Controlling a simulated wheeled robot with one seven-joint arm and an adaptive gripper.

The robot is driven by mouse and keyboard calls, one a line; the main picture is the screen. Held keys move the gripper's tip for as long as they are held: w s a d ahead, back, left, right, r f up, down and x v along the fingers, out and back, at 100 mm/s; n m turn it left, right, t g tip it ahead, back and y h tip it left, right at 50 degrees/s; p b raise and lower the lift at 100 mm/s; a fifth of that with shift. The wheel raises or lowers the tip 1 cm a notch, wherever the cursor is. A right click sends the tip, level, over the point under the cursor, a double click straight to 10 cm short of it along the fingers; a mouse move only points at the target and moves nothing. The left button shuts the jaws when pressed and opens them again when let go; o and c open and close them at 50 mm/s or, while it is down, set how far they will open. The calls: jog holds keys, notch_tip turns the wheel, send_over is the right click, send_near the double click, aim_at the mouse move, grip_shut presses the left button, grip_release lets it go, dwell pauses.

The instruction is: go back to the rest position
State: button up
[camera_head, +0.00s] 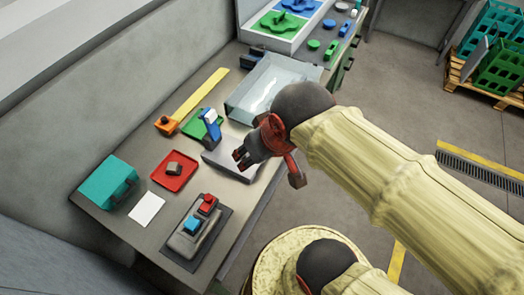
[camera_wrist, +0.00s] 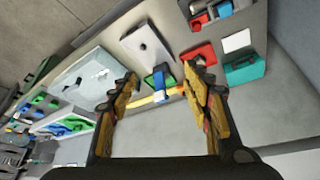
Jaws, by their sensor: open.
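My gripper (camera_head: 246,158) is in the head view above the workbench (camera_head: 150,262), over a grey plate (camera_head: 226,166). In the wrist view my gripper (camera_wrist: 160,90) shows two yellow-and-black fingers spread wide apart, with nothing held between them. Beyond the fingers, a blue item on a green base (camera_wrist: 159,80) and a yellow strip (camera_wrist: 155,96) show on the bench, apart from the gripper. My arm reaches in from the right of the head view and hides part of the bench edge and floor.
A red tray (camera_head: 174,172) holds a small brown block. A teal box (camera_head: 108,183), a white card (camera_head: 147,209) and a control box with red and blue buttons (camera_head: 192,226) stand near. A clear cover (camera_head: 272,88) lies behind. Green crates (camera_head: 497,68) sit on a pallet.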

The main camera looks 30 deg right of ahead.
jog(key=shift+s+d+r, duration=0.25)
jog(key=shift+s+d, duration=0.2)
jog(key=shift+d, duration=0.05)
notch_tip(320, 180, down, 7)
jog(key=b, duration=0.7)
jog(key=shift+f, duration=0.15)
